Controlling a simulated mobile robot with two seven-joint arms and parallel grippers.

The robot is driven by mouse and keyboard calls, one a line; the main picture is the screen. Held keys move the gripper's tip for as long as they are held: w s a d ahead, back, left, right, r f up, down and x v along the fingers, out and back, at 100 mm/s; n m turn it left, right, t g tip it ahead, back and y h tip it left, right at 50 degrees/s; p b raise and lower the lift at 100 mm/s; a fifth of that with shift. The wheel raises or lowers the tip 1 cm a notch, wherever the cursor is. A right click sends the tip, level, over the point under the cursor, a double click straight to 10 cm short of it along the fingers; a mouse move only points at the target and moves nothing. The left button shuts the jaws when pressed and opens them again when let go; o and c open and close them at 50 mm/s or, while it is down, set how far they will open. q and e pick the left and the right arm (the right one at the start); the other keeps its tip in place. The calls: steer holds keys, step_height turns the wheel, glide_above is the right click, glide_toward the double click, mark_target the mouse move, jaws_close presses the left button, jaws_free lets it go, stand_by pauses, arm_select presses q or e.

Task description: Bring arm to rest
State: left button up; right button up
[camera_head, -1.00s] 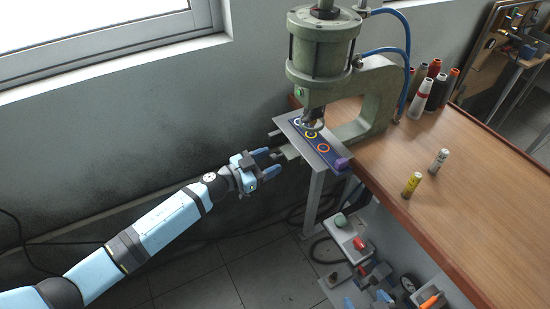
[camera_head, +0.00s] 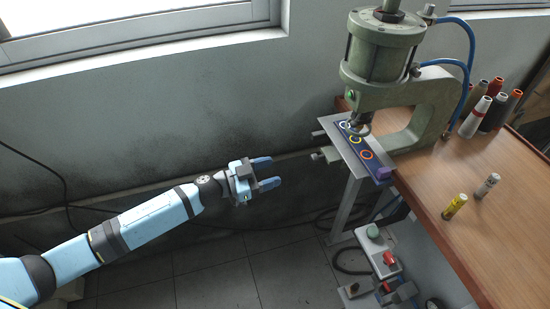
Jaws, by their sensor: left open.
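My left arm reaches in from the lower left. Its gripper (camera_head: 270,173) is open and empty, with its two blue fingers apart and pointing right. It hangs in free air in front of the grey wall, to the left of the press (camera_head: 383,75) and clear of it. My right gripper is not in view.
The green press stands at the left end of the wooden table (camera_head: 488,215). A blue strip with coloured rings (camera_head: 366,155) lies on its metal plate. A yellow tube (camera_head: 455,206), a grey tube (camera_head: 487,185) and several thread cones (camera_head: 476,117) stand on the table. A control box (camera_head: 375,243) is below.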

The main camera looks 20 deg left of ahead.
arm_select(q)
steer(key=s+a+f+n+y+p, duration=0.1)
steer(key=s+f+n+y+p, duration=0.1)
steer(key=s, duration=0.6)
steer(key=s+a+f+n+y+p, duration=0.1)
steer(key=s+f+n+y+p, duration=0.1)
steer(key=s, duration=0.6)
steer(key=s+a+f+n+y+p, duration=0.1)
steer(key=s+f+n+y+p, duration=0.1)
steer(key=s+n+y+p, duration=0.2)
steer(key=s+n+y, duration=0.1)
steer(key=s+y, duration=0.2)
steer(key=shift+s+f+p, duration=0.15)
steer(key=shift+s+p, duration=0.15)
steer(key=shift+s, duration=0.1)
stand_by(0.5)
